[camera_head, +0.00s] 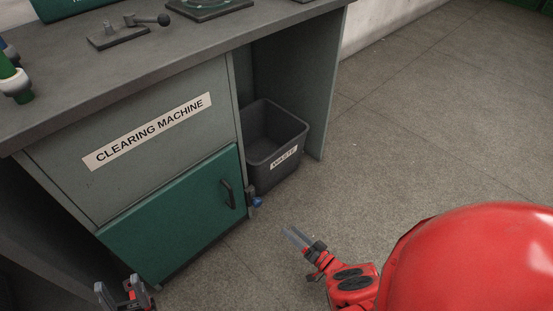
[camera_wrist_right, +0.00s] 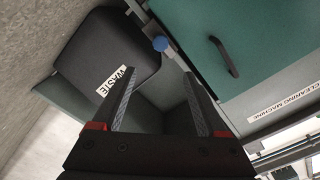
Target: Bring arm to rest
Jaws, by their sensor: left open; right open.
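My right gripper (camera_head: 296,236) is low in front of the bench, over the floor, open and empty. In the right wrist view its two fingers (camera_wrist_right: 160,98) stand apart with nothing between them, pointing toward the bench's open bay. My left gripper (camera_head: 120,292) is at the bottom edge of the head view, left of the right one, in front of the green door. Its fingers are apart, and I see nothing between them. Most of the left arm is out of view.
The bench (camera_head: 130,85) carries a lever tool (camera_head: 128,32) and a green and white item (camera_head: 15,80). Its green door (camera_head: 170,220) is shut. A waste bin (camera_head: 272,145) stands in the open bay, near a blue knob (camera_head: 257,202). Floor at the right is clear.

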